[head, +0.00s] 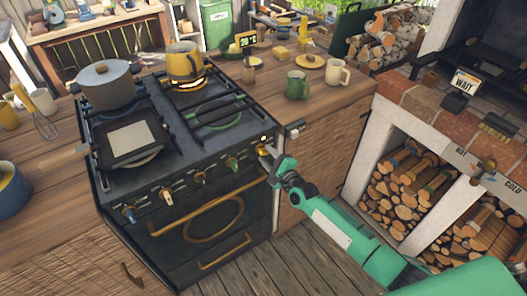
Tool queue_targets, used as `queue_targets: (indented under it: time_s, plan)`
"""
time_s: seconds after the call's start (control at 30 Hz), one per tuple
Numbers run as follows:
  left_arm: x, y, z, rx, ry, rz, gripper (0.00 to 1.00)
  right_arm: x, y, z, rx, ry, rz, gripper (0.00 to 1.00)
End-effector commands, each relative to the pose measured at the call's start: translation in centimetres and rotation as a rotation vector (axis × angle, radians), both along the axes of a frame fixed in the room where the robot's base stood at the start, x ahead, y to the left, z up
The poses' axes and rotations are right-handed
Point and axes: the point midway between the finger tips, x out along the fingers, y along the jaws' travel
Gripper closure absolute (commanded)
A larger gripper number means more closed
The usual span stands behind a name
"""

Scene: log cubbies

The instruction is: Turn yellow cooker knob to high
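The black cooker (182,165) has a row of knobs along its front edge. The yellow knob (262,150) is at the right end of the row, with a small white mark above it. My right gripper (273,160) is at the cooker's right front corner, very close to this knob. Its fingers are small and partly hidden, so I cannot tell whether they touch the knob or are open or shut. The knob's exact setting is too small to read. My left gripper is not in view.
A green knob (233,163) and a blue knob (130,213) are on the same panel. A grey pot (106,86) and a yellow pot (184,62) stand on the cooker. A green mug (297,86) is on the right counter. Log cubbies (405,190) stand at right.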

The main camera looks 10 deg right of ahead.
Motion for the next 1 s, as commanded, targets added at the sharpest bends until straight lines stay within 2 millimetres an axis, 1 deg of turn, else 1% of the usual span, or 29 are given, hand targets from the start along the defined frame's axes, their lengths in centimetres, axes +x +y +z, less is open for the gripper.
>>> queue_targets:
  time_s: [0.03, 0.17, 0.5, 0.6, 0.7, 1.0]
  plan:
    - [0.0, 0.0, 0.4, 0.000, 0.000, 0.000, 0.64, -0.6, -0.2, 0.1, -0.001, 0.002, 0.000, 0.63]
    - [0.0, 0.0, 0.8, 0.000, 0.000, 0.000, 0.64, -1.8, -0.6, 0.1, 0.000, 0.001, 0.000, 0.63]
    - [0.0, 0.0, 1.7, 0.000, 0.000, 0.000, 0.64, -5.0, -1.8, 0.1, -0.002, 0.002, 0.000, 0.63]
    - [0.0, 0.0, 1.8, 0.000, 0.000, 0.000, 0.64, -5.7, -2.1, 0.1, 0.000, 0.000, 0.000, 0.63]
    - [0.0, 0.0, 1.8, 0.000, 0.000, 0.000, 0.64, -6.0, -2.2, 0.1, 0.000, 0.000, 0.000, 0.63]
    - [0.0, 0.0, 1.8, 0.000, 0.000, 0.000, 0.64, -6.0, -2.2, 0.0, 0.000, 0.000, 0.000, 0.63]
